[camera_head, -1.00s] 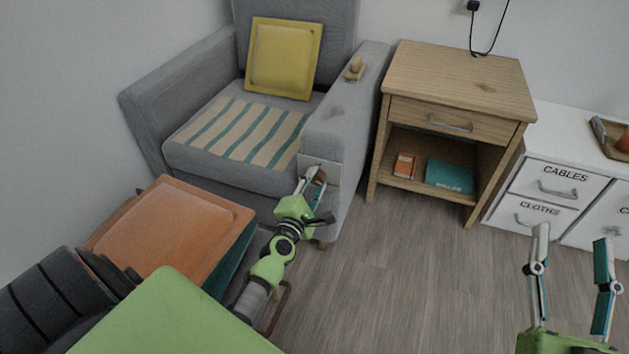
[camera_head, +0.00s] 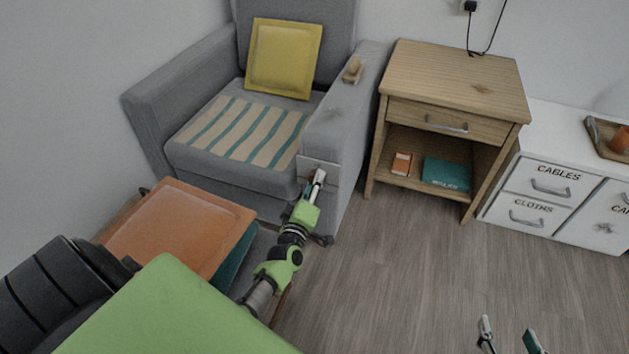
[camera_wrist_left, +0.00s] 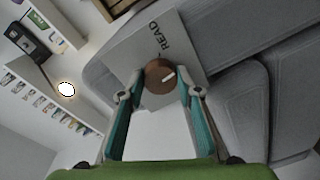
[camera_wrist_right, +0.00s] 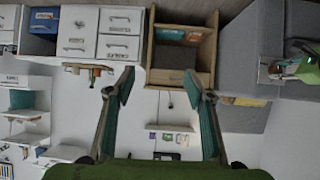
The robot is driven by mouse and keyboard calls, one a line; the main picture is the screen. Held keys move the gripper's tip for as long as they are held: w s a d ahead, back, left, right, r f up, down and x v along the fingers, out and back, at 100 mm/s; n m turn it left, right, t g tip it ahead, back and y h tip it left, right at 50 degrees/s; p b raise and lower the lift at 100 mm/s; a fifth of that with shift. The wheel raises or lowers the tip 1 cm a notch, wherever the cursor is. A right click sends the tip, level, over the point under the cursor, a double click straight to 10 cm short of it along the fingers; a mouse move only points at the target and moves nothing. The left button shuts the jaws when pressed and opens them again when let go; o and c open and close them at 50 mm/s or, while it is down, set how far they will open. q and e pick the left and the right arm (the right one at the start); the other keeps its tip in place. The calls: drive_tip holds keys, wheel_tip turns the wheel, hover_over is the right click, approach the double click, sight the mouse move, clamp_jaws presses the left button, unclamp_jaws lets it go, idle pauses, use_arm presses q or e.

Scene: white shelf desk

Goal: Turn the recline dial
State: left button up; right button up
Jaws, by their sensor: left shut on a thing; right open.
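The recline dial is a round brown knob (camera_wrist_left: 155,80) with a short white mark, on a pale plate (camera_wrist_left: 192,48) lettered "READ" in the left wrist view. In the head view the plate (camera_head: 313,165) is on the front of the grey armchair's right armrest, and the dial is mostly hidden by my gripper. My left gripper (camera_head: 317,180) is shut on the dial, one fingertip at each side in the left wrist view (camera_wrist_left: 162,92). The white mark points to the right there. My right gripper (camera_head: 507,330) is open and empty over the floor at the bottom edge.
The armchair (camera_head: 205,95) holds a yellow cushion (camera_head: 284,58) and a striped cloth. An orange cushion (camera_head: 178,228) lies in front, left of my left arm. A wooden side table (camera_head: 455,75) and white drawers (camera_head: 545,190) stand to the right. The floor between is clear.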

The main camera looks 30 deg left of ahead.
use_arm(q)
drive_tip(key=shift+f+m+t+p, duration=0.1)
drive_tip(key=shift+m+t+p, duration=0.3)
drive_tip(key=shift+m, duration=2.5)
drive_tip(key=shift+f+m+t+p, duration=0.1)
drive_tip(key=shift+m+p, duration=0.45)
drive_tip(key=shift+m, duration=2.35)
use_arm(e)
drive_tip(key=s+d+f+g+h, duration=0.1)
drive_tip(key=s+d+f+g, duration=0.2)
drive_tip(key=s+f+g, duration=0.3)
drive_tip(key=shift+s+d+f+h, duration=0.3)
drive_tip(key=shift+s+f, duration=0.1)
drive_tip(key=shift+s, duration=1.8)
use_arm(q)
drive_tip(key=shift+m, duration=0.3)
drive_tip(key=o, duration=1.1)
drive_tip(key=shift+o, duration=0.2)
use_arm(e)
drive_tip(key=shift+s, duration=0.1)
use_arm(q)
drive_tip(key=shift+s, duration=0.1)
use_arm(e)
drive_tip(key=shift+s+f, duration=0.1)
use_arm(q)
drive_tip(key=v, duration=1.1)
drive_tip(key=shift+s+d, duration=0.15)
drive_tip(key=shift+s, duration=0.25)
